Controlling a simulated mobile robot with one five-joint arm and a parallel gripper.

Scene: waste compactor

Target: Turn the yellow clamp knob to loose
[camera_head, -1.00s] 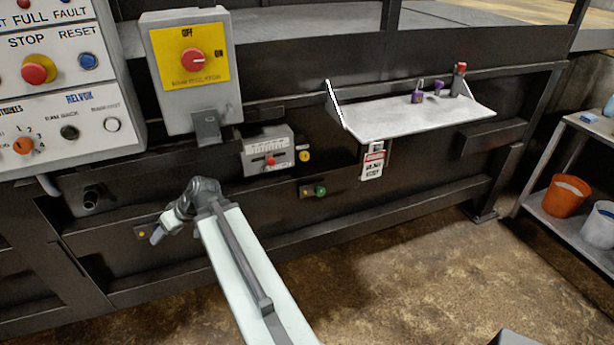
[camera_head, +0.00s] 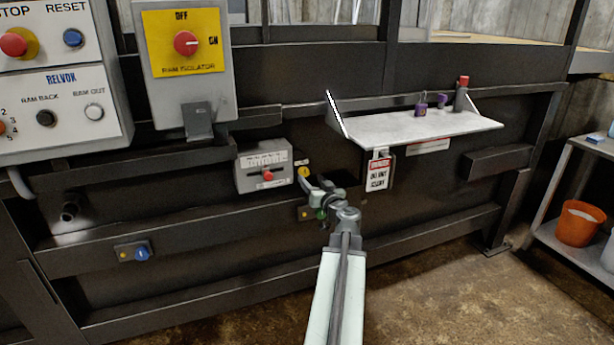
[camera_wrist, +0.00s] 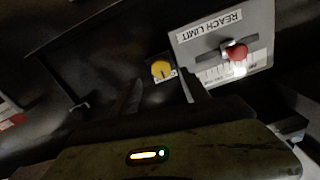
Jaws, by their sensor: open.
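The yellow clamp knob (camera_head: 303,172) is small and round, on the dark machine front just right of the grey reach limit box (camera_head: 264,165). In the wrist view the yellow knob (camera_wrist: 161,69) shows near the top middle, on a small plate beside the box. My gripper (camera_head: 317,184) is open and empty, just below and right of the knob in the head view. In the wrist view its dark fingers (camera_wrist: 158,90) are spread, with the knob beyond the gap between them. I cannot tell the exact distance; no contact shows.
The reach limit box has a red slider knob (camera_wrist: 236,53) close to the yellow knob. A green knob (camera_head: 321,214) sits below, partly covered by my gripper. A grey shelf (camera_head: 400,130) juts out to the upper right, with a hanging tag (camera_head: 378,173) beneath it.

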